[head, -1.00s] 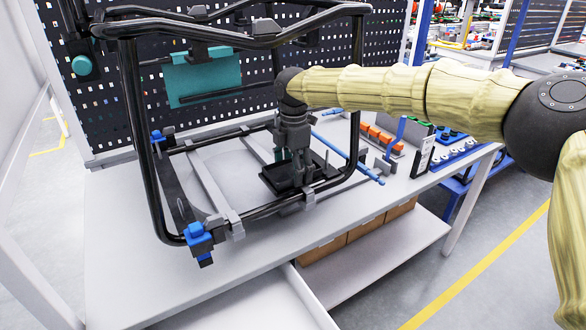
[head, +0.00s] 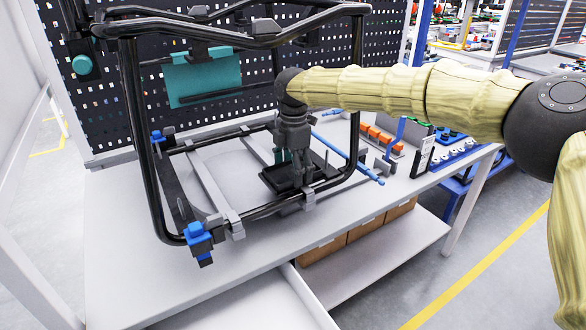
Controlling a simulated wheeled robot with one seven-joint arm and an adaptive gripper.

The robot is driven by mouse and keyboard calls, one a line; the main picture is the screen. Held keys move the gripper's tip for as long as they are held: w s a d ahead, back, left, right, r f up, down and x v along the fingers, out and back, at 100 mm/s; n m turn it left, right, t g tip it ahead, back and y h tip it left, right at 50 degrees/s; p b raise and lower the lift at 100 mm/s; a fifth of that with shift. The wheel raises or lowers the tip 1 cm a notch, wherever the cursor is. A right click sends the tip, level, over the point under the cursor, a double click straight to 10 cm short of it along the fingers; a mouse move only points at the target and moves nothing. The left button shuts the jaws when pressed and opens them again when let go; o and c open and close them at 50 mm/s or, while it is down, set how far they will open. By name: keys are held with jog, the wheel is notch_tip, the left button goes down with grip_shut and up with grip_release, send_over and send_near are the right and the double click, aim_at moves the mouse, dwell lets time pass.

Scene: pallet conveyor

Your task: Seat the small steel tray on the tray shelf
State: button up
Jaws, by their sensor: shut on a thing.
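My gripper (head: 297,178) points straight down inside the black tube frame, at its front right. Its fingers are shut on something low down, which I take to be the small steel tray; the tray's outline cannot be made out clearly. Right beneath the fingers is a dark, flat, rimmed piece (head: 272,176), which looks like the tray shelf, with a thin upright pin at its right. The fingers and the frame's front tube hide part of it. I cannot tell whether the tray touches the shelf.
The black tube frame (head: 135,120) stands around my gripper, with a top bar above and blue clamps (head: 198,237) at the left. A teal panel (head: 203,77) hangs behind. Blue rods, orange blocks (head: 380,139) and racks stand at the right. The front left tabletop is clear.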

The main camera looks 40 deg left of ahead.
jog(key=shift+s+d+f, duration=0.1)
jog(key=shift+s+f, duration=0.15)
jog(key=shift+f, duration=0.25)
jog(key=shift+s+d+f, duration=0.1)
jog(key=shift+s+f, duration=0.1)
jog(key=shift+f, duration=0.25)
jog(key=o, duration=1.6)
jog(key=shift+w+f, duration=0.1)
jog(key=shift+w, duration=0.1)
jog(key=shift+a, duration=0.1)
jog(key=shift+r, duration=0.2)
notch_tip(320, 180, up, 4)
jog(key=shift+w+r+p, duration=0.15)
jog(key=shift+r+p, duration=0.1)
jog(key=shift+p, duration=1)
jog(key=s+d+r+p, duration=0.1)
jog(key=s+d+p, duration=0.25)
jog(key=d, duration=0.85)
jog(key=w+d+f+m+p, duration=0.2)
jog(key=d+m, duration=0.4)
jog(key=d, duration=0.4)
jog(key=w+d+f+m+g+p, duration=0.1)
jog(key=w+d+f+m, duration=0.3)
jog(key=d, duration=0.6)
notch_tip(320, 180, down, 2)
jog(key=m+p, duration=0.1)
jog(key=m, duration=0.2)
jog(key=shift+w+g, duration=0.25)
jog(key=shift+g, duration=0.05)
